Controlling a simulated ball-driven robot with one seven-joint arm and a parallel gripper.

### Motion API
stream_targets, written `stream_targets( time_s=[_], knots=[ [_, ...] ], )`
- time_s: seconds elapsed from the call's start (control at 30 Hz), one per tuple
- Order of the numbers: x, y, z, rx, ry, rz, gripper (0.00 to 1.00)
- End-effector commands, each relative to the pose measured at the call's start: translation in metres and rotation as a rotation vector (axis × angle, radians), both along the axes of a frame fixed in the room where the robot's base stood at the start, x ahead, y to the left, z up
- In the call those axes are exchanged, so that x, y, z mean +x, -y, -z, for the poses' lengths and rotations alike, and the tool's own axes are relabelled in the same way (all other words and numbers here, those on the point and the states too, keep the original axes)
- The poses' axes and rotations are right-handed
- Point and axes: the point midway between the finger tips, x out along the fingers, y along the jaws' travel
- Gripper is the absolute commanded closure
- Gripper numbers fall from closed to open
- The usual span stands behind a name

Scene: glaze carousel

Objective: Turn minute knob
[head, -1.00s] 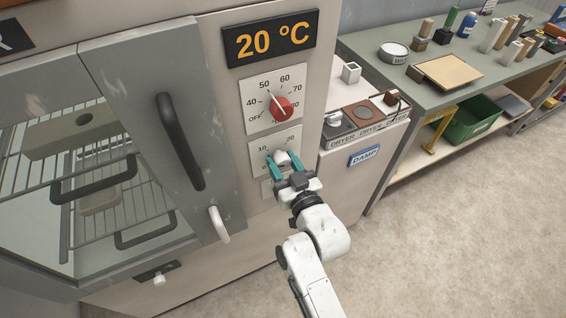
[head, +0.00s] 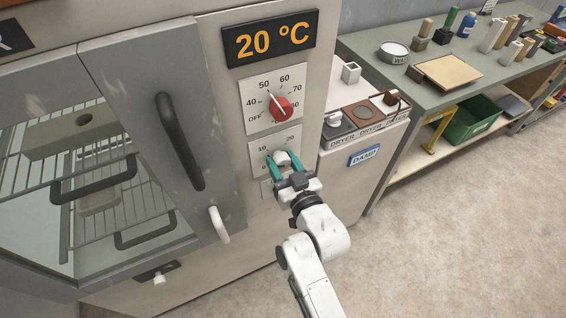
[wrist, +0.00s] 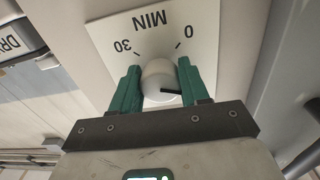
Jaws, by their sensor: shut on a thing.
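The white minute knob (head: 282,157) sits on a pale dial plate (head: 258,146) on the dryer's front, below the red temperature knob. In the wrist view the knob (wrist: 159,80) is round with a dark pointer line, and its plate (wrist: 203,22) reads MIN, 0 and 30. My gripper (head: 285,165) has its teal fingers on either side of the minute knob and is shut on it; in the wrist view the fingers (wrist: 158,85) touch its sides. The lower part of the plate is hidden behind the gripper.
The red temperature knob (head: 282,108) is just above, under a display (head: 270,38) reading 20 °C. A dark door handle (head: 180,142) and a white latch (head: 219,224) are to the left. A bench (head: 500,65) with small items stands at the right. The floor is clear.

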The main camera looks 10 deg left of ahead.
Motion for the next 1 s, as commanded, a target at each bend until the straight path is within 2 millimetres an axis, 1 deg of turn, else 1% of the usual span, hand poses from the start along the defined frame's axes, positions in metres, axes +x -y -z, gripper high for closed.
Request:
stream_targets(
  time_s=[0.47,0.5,0.73,1.0],
  knots=[
    [-0.0009,-0.0009,0.0012,-0.001,-0.002,-0.002,0.85],
    [-0.0009,-0.0009,0.0013,-0.001,-0.002,-0.002,0.52],
    [-0.0006,-0.0005,0.0008,-0.001,-0.001,-0.001,0.30],
    [-0.0014,0.0006,0.0008,-0.001,-0.001,0.000,0.30]
  ],
)
